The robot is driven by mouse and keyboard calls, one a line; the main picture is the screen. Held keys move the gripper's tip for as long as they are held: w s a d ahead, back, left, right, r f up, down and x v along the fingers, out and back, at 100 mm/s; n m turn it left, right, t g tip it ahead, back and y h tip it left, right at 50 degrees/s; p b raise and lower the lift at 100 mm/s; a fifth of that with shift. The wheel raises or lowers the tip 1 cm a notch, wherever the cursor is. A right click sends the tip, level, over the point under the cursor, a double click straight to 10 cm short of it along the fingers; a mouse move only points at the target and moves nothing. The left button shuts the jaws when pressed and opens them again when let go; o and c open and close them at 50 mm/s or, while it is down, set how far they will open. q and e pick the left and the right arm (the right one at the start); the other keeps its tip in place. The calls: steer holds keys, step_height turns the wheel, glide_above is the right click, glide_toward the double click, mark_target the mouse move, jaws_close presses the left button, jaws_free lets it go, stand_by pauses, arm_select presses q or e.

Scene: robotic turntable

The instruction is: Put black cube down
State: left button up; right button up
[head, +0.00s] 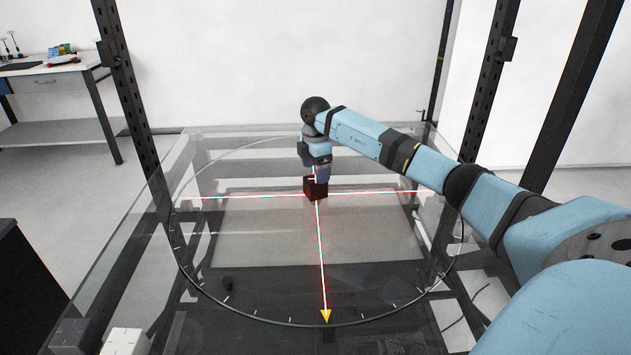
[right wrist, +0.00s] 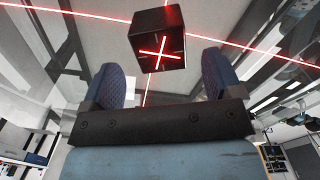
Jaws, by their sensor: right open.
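The black cube (head: 316,190) stands on the glass turntable (head: 260,225), at the crossing of the red laser lines. In the right wrist view the black cube (right wrist: 158,40) has a red cross on its near face. My right gripper (head: 316,172) is just above and behind the cube in the head view. In the right wrist view its two blue fingers (right wrist: 163,72) are spread apart, with the cube beyond their tips and not gripped. My left gripper is not in view.
A yellow arrow marker (head: 326,316) is at the turntable's front edge. Dark frame posts (head: 133,95) rise around the glass table. A workbench (head: 55,80) stands at the back left. Most of the turntable is clear.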

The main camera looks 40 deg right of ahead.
step_height(320, 180, up, 6)
steer(key=shift+r, duration=0.15)
stand_by(0.6)
